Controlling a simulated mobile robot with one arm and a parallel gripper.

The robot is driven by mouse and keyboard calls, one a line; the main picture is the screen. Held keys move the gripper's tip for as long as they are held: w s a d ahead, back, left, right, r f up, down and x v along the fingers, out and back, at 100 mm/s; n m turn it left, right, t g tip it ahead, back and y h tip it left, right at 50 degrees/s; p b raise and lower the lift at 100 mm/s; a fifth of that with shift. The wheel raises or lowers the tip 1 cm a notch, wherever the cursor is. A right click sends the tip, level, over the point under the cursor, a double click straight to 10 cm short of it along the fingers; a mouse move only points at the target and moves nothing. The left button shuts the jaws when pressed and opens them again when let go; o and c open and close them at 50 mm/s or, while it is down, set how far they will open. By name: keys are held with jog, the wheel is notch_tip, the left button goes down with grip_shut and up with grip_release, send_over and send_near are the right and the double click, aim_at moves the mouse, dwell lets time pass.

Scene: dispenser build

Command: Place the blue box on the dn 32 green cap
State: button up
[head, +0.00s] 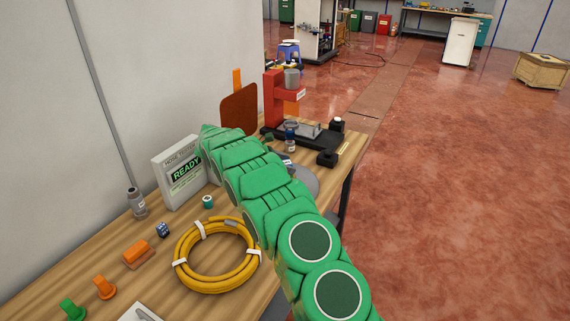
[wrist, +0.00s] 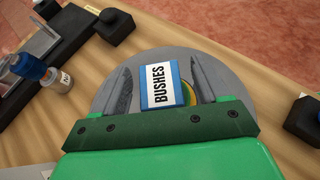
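The blue box (wrist: 158,82), with a white label reading BUSHES, is at the middle of the wrist view over a round grey plate (wrist: 110,62). My gripper (wrist: 162,75) is open, with one finger on each side of the box and a narrow gap visible at both. A yellow and green rounded edge (wrist: 190,93) shows beside the box; most of it is hidden, and I cannot tell what it is. In the head view, my green arm hides my gripper. A small teal-green cap-like piece (head: 208,202) stands on the bench; its marking is too small to read.
A yellow cable coil (head: 183,262), an orange block (head: 137,254) and a READY display (head: 180,172) are on the bench. A red press (head: 273,98) stands behind the plate. A blue-capped bottle (wrist: 58,82) is left of the plate.

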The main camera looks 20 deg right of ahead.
jog(key=shift+r, duration=0.15)
jog(key=v, duration=1.2)
